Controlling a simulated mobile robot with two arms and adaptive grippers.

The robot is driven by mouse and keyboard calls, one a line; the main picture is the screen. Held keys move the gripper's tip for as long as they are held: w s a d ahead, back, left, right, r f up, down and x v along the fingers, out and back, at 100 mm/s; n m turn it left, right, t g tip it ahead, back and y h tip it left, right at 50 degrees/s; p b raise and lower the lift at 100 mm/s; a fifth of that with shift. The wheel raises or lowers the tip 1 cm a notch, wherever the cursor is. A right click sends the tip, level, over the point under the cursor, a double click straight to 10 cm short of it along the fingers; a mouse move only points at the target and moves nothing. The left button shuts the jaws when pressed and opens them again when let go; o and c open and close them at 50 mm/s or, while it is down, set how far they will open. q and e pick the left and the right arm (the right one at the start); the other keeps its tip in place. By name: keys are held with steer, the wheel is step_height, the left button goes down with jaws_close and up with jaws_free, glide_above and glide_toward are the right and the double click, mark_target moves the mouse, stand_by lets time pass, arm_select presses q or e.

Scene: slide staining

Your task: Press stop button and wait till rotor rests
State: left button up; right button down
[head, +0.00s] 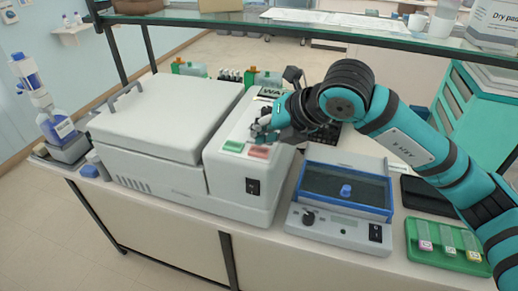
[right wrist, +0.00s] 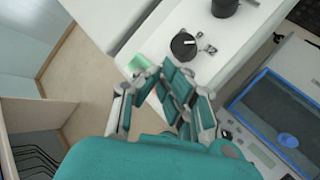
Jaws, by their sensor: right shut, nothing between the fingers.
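The white centrifuge (head: 160,115) stands on the bench at the left of the head view, its lid down, so the rotor is hidden. Its sloped front panel carries a green button (head: 233,147) and the red stop button (head: 259,152). My right gripper (head: 261,131) is shut and empty, just behind and above the red button. My left gripper is not in view.
A blue-framed device (head: 340,205) with a knob stands right of the centrifuge. A green tray (head: 447,245) lies at the far right. A glass shelf (head: 300,28) spans above the bench. Bottles stand behind, and a blue wash bottle (head: 58,125) is at left.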

mark_target(261, 149)
steer(key=shift+r+p, duration=0.95)
steer(key=shift+r, duration=1.6)
